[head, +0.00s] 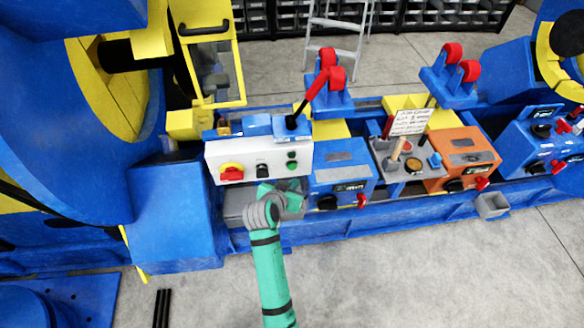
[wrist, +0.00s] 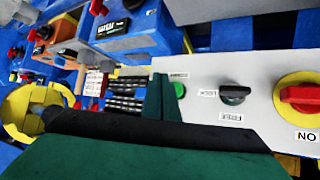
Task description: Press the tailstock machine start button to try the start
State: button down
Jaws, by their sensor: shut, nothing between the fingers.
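A white control panel (head: 245,158) carries a red-on-yellow rotary switch (head: 231,172), a black selector knob (head: 263,170) and green buttons (head: 292,155) at its right end. In the wrist view, one green button (wrist: 179,90) shows beside the black selector (wrist: 234,92) and the red switch (wrist: 302,97). Its small label is not readable, so I cannot tell whether it is the tailstock start button. My gripper (wrist: 162,95) is shut and empty, its green fingers partly covering the panel left of that button. In the head view, my gripper (head: 280,196) is just below the panel. Contact cannot be told.
A blue box (head: 340,175), a grey tray with small parts (head: 404,165) and an orange box (head: 465,155) stand to the right along the blue bed. A red lever (head: 312,92) rises behind the panel. A big blue machine (head: 60,130) stands left.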

jog(key=shift+s+d, duration=0.15)
jog(key=shift+s, duration=0.9)
jog(key=shift+d, duration=0.1)
jog(key=s+a+f+n+t+y, duration=0.1)
jog(key=s+a+f+y, duration=0.15)
jog(key=s, duration=0.85)
jog(key=s+a+f+n+t+y, duration=0.1)
jog(key=s+a+f+n, duration=0.2)
jog(key=s, duration=0.7)
jog(key=s+d+r+t, duration=0.1)
jog(key=s+r, duration=0.4)
jog(key=s, duration=0.5)
jog(key=s+d+r+t, duration=0.2)
jog(key=s+r, duration=0.4)
jog(key=s, duration=0.4)
jog(key=shift+s+d+r+y, duration=0.15)
jog(key=shift+s+d+y, duration=0.15)
jog(key=shift+d, duration=0.45)
